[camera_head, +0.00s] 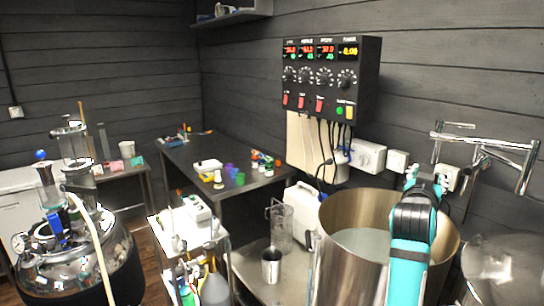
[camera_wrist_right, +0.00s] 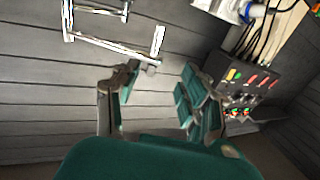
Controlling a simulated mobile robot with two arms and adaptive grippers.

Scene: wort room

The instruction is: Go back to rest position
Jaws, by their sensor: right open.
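My right arm (camera_head: 411,250), teal and black, rises in front of the big steel pot (camera_head: 345,262) in the head view. Its far end overlaps the pot's back rim and the wall behind. In the right wrist view my right gripper (camera_wrist_right: 160,80) is open, with its two fingers apart. Nothing is between the fingers, only the dark plank wall (camera_wrist_right: 40,110) behind them. My left gripper is not in view.
A black control box (camera_head: 330,78) hangs on the wall; it also shows in the right wrist view (camera_wrist_right: 245,75). Metal pipework (camera_head: 485,150) is right of my arm. A steel cup (camera_head: 271,266) and clear jug (camera_head: 280,228) stand left of the pot. A dark table (camera_head: 200,155) is farther back.

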